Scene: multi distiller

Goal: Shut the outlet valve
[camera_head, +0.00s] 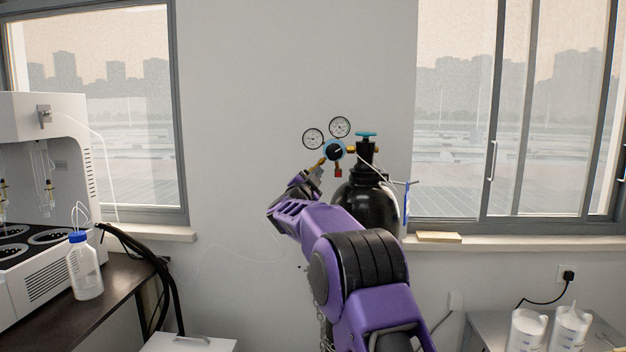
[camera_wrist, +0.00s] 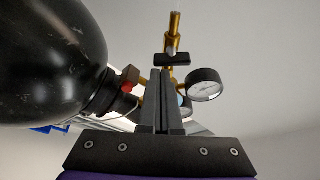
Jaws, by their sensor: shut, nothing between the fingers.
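The black gas cylinder (camera_head: 368,205) stands by the wall with a brass regulator (camera_head: 335,151) on its neck. The outlet valve's brass stem (camera_head: 320,162) points down-left; in the wrist view the brass outlet (camera_wrist: 175,25) carries a black cross handle (camera_wrist: 171,59). My gripper (camera_head: 316,174) is at the outlet, left of the cylinder. In the wrist view its fingers (camera_wrist: 161,75) are together and empty, with tips just below the black handle. Whether they touch it I cannot tell. My fingers partly hide the regulator body there.
Two round gauges (camera_head: 326,133) sit above the regulator; one gauge (camera_wrist: 205,85) is close right of my fingers. A teal handwheel (camera_head: 366,134) tops the cylinder. A distiller (camera_head: 40,190) and bottle (camera_head: 85,268) stand left. Open air lies left of my gripper.

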